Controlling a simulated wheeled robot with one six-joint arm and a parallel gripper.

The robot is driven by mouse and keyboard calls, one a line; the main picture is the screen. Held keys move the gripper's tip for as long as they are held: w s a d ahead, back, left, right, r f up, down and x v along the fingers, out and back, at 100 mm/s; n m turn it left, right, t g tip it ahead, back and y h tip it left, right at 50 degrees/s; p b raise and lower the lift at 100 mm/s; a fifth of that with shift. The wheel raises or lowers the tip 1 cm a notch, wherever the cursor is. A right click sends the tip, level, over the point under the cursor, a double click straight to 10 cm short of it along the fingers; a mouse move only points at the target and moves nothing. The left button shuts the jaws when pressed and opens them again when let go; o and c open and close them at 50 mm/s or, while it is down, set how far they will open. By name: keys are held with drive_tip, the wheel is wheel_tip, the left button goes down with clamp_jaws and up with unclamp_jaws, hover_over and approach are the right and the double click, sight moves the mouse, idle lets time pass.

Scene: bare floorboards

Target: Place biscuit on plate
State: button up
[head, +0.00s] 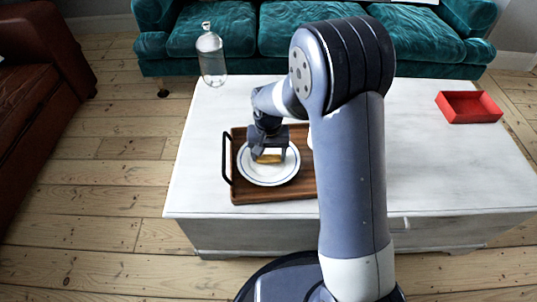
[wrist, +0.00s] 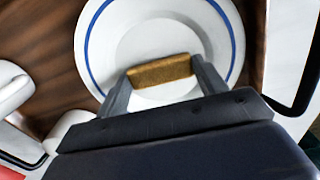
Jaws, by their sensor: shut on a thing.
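The biscuit (wrist: 161,71) is a golden-brown bar, held between the two fingers of my gripper (wrist: 160,80) in the wrist view. My gripper is shut on it, with one finger at each end. The plate (wrist: 213,27) is white with a blue ring and lies under the biscuit. In the head view my gripper (head: 268,155) is over the plate (head: 268,180), and the biscuit (head: 269,158) shows below the fingers, within the plate's outline. I cannot tell whether the biscuit touches the plate.
The plate sits on a brown wooden tray (head: 245,195) with a dark handle on a white table (head: 430,170). A white object (wrist: 15,90), partly cut off, stands beside the plate. A glass bottle (head: 211,55) and a red box (head: 468,107) stand farther off on the table.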

drive_tip(key=shift+f, duration=0.1)
drive_tip(key=o, duration=0.7)
drive_tip(key=shift+c, duration=0.2)
wheel_tip(320, 180, up, 12)
drive_tip(key=p, duration=0.4)
drive_tip(key=b, duration=0.3)
hover_over(269, 157)
drive_tip(key=shift+f, duration=3.9)
